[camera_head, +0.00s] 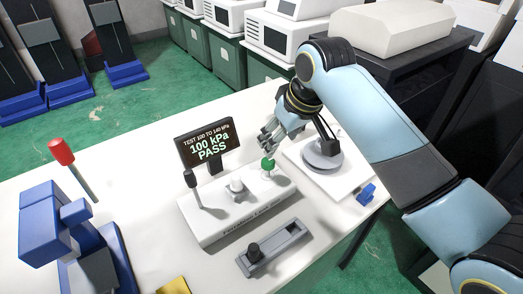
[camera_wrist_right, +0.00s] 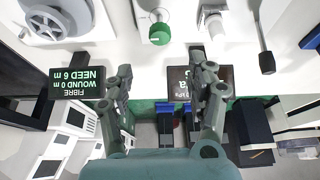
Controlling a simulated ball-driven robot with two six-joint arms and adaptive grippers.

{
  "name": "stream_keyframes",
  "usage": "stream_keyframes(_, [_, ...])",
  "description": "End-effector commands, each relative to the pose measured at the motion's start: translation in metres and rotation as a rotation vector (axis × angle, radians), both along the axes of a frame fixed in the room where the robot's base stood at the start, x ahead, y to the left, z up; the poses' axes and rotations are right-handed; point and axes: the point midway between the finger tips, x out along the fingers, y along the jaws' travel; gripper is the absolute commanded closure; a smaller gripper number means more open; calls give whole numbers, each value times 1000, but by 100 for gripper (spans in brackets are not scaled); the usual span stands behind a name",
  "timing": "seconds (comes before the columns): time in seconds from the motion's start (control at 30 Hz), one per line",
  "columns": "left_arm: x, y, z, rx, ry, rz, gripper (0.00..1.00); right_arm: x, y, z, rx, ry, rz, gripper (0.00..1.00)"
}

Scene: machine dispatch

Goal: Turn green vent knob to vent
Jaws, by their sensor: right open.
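The green vent knob (camera_head: 267,163) stands at the right end of a white test unit (camera_head: 225,222). It also shows at the top of the right wrist view (camera_wrist_right: 159,34), with a white mark on its front. My right gripper (camera_head: 269,143) is just behind and above the knob in the head view. Its two fingers (camera_wrist_right: 161,62) are apart and empty, with the knob in line with the gap and not between them. A screen (camera_head: 208,144) behind the unit reads "100 kPa PASS". My left gripper is not in view.
A black-handled lever (camera_head: 192,183) and a white knob (camera_head: 236,185) stand left of the green knob. A round grey reel (camera_head: 322,154) is close on the right. A grey slotted tray (camera_head: 274,248) lies in front. A blue machine (camera_head: 50,227) is at left.

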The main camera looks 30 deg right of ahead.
Motion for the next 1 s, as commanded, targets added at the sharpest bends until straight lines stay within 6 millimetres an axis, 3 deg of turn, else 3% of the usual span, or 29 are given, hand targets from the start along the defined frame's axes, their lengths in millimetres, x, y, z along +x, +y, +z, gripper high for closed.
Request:
stream_keyframes(0.6, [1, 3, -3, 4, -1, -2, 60, 37, 6, -91, 1, 2, 0, 43])
stream_keyframes(1.0, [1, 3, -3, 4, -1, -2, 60, 40, 6, -99, 0, 1, 1, 43])
